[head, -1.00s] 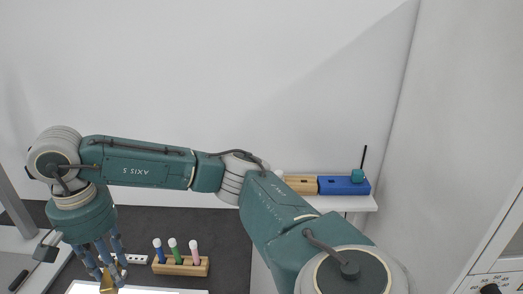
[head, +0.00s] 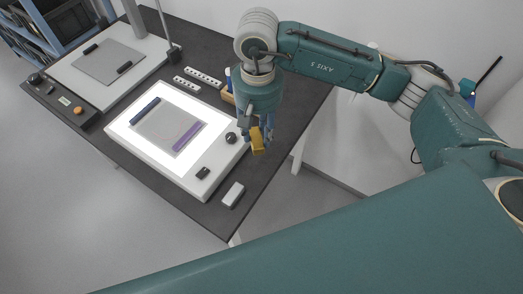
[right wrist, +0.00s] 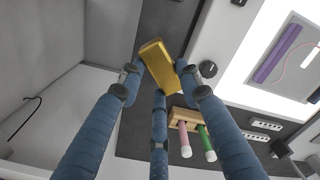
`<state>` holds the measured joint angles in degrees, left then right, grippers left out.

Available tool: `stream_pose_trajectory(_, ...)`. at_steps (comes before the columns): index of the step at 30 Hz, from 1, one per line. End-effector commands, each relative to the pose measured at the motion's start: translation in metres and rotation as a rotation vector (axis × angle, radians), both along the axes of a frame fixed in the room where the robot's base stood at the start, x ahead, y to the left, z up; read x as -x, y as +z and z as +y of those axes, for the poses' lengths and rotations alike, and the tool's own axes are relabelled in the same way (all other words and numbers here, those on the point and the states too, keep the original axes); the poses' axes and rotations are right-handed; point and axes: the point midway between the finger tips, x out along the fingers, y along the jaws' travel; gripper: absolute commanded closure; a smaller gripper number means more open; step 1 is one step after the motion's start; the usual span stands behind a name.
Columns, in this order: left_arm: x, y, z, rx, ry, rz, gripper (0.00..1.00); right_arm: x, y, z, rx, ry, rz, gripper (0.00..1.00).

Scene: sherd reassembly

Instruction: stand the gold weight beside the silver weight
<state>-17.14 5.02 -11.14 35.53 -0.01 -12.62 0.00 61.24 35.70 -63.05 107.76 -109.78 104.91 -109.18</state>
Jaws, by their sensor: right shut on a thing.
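The gold weight (head: 258,143) is a gold block held in my right gripper (head: 262,128), whose blue fingers are shut on it. It hangs tilted near the right edge of the light panel. In the right wrist view the gold weight (right wrist: 158,66) sits between the fingertips (right wrist: 160,85), with dark table top behind it. A small light grey block (head: 233,194) lies on the dark table near its front corner; it may be the silver weight, but I cannot tell for sure. My left gripper is not in view.
A wooden rack (right wrist: 184,115) with coloured pens is behind the gripper. Bare dark table (head: 215,212) surrounds the grey block.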

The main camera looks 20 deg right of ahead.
Motion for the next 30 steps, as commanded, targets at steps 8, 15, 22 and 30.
stream_pose_trajectory(8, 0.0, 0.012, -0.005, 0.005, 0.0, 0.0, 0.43, 0.0, -0.058, 0.0, -0.001, -0.002, 0.001, 1.0)
stream_pose_trajectory(15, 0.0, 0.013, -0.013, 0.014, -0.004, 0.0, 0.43, 0.0, -0.075, 0.0, -0.001, -0.002, 0.001, 1.0)
stream_pose_trajectory(22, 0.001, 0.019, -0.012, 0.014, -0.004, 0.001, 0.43, 0.0, -0.107, 0.0, -0.001, -0.003, 0.002, 1.0)
stream_pose_trajectory(30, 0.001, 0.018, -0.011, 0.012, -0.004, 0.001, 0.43, -0.001, -0.112, 0.0, -0.001, -0.001, -0.002, 1.0)
